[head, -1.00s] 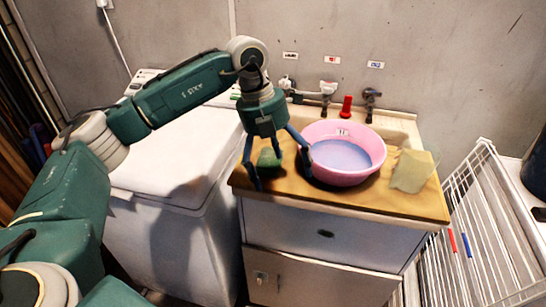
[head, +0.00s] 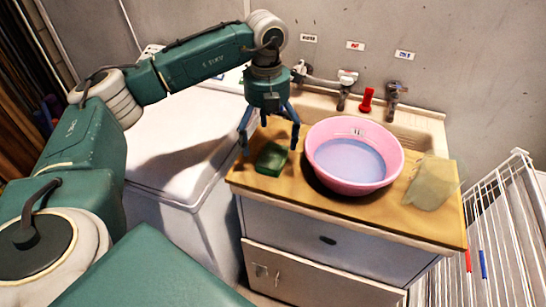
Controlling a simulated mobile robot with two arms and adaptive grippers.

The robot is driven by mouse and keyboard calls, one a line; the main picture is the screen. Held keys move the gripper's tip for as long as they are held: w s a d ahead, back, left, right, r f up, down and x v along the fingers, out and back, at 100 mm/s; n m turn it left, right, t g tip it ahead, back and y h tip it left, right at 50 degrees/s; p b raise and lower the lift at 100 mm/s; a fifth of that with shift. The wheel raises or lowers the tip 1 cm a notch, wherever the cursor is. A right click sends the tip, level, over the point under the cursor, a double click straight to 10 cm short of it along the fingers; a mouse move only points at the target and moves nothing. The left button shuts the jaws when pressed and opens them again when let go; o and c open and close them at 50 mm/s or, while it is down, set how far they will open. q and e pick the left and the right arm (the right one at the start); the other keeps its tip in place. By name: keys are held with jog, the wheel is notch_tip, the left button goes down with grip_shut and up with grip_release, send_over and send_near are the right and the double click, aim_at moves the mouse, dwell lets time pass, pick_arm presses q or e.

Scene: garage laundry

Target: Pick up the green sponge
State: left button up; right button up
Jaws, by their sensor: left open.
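The green sponge (head: 271,159) lies on the wooden counter top (head: 392,214) near its left end, to the left of the pink basin. My left gripper (head: 269,146) is above and just behind the sponge, pointing down, with its fingers spread apart. One finger is to the upper left of the sponge and another to its upper right. Nothing is held between them, and the sponge looks flat on the counter. I cannot tell the exact height of the fingertips above the counter. My right gripper is not in view.
A pink basin (head: 318,163) with bluish liquid stands close to the right of the sponge. A pale translucent item (head: 431,184) lies at the counter's right. Taps (head: 394,92) and a red object (head: 366,100) are behind. A white washer (head: 178,150) stands left, a wire rack (head: 502,225) right.

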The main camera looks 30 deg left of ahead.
aim_at(268, 154)
pick_arm(q)
jog(key=shift+f, duration=0.45)
jog(key=f, duration=0.1)
jog(key=f+p, duration=0.1)
jog(key=f, duration=0.1)
jog(key=shift+s+d+f+p, duration=0.1)
jog(key=shift+s+f+p, duration=0.2)
jog(key=shift+p, duration=0.1)
jog(key=shift+f, duration=0.3)
jog(key=shift+w+f, duration=0.15)
jog(key=c, duration=0.8)
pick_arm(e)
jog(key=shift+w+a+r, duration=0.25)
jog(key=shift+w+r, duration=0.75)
pick_arm(q)
jog(key=shift+c, duration=0.2)
